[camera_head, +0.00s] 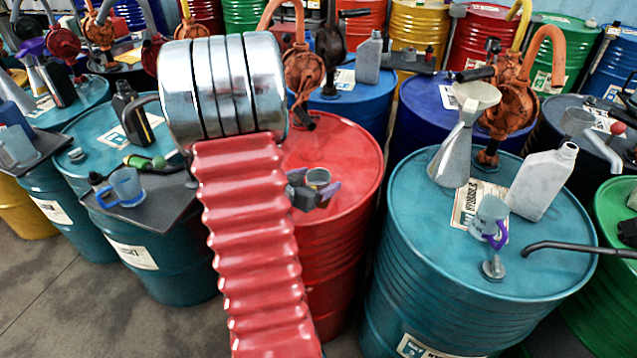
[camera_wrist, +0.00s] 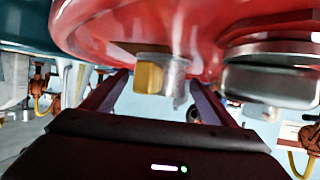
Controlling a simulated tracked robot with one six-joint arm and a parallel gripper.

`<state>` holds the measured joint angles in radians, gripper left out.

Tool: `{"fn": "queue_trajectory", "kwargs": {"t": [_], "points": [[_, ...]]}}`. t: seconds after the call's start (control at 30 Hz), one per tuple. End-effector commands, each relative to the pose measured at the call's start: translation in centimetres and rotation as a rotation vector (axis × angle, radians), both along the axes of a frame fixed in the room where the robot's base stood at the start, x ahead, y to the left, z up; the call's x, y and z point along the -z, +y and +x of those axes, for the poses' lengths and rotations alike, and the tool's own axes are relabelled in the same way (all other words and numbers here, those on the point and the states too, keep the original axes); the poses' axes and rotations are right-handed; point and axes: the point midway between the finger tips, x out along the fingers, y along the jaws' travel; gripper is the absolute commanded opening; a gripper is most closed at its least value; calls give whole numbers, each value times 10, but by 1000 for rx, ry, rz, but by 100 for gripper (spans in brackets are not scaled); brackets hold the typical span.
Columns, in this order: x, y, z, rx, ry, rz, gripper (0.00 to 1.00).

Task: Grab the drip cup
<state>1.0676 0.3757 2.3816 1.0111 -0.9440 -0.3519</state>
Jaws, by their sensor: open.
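A small grey metal cup (camera_head: 319,176), which looks like the drip cup, stands on the top of the red drum (camera_head: 345,145). In the wrist view, the cup (camera_wrist: 176,75) appears upside down against the red drum top (camera_wrist: 130,28), with a yellow-tan patch on its left side. My gripper (camera_head: 313,187) is low over the drum top, beside the cup. Its jaws are open, with one dark finger on each side of the cup in the wrist view (camera_wrist: 159,80). The fingers look apart from the cup. My gripper and arm hide part of the drum.
A teal drum (camera_head: 420,215) at right holds a funnel (camera_head: 462,135), a pale bottle (camera_head: 542,182) and a purple-handled mug (camera_head: 490,220). An orange pump (camera_head: 305,70) stands behind the cup. A dark tray (camera_head: 150,215) with a blue cup (camera_head: 126,186) lies at left.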

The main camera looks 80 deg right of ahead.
Motion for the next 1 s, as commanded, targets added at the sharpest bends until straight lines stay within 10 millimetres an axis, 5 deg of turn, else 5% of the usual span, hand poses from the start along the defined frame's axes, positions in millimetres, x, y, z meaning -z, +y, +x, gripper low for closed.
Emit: {"fn": "queue_trajectory", "kwargs": {"t": [0.6, 1.0], "points": [[2, -4, -2, 0, 0, 1, 79], [2, -4, -2, 1, -1, 1, 52]]}}
